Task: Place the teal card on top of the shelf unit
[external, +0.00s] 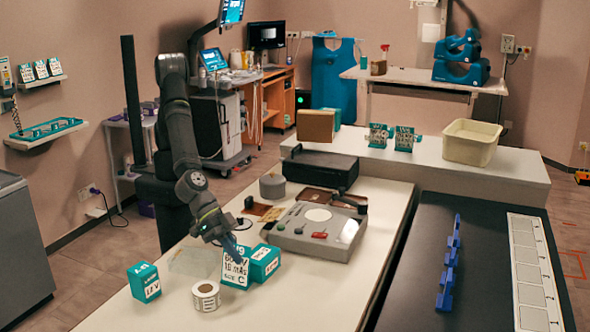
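A teal card (236,272) with a white printed face and large black lettering is upright near the front of the pale table. My gripper (230,246) points down at the card's top edge, with its bluish fingertips overlapping that edge. The fingers are small and partly merged with the card, so I cannot tell whether they are shut on it or whether its bottom touches the table. Which piece is the shelf unit is not clear; a long white raised unit (500,180) stands behind the table.
Teal boxes stand left (144,283) and right (267,262) of the card. A white label roll (206,296) is in front. A grey device (316,230) lies behind to the right. The raised unit holds two teal-and-white cards (391,137) and a cream bin (470,142).

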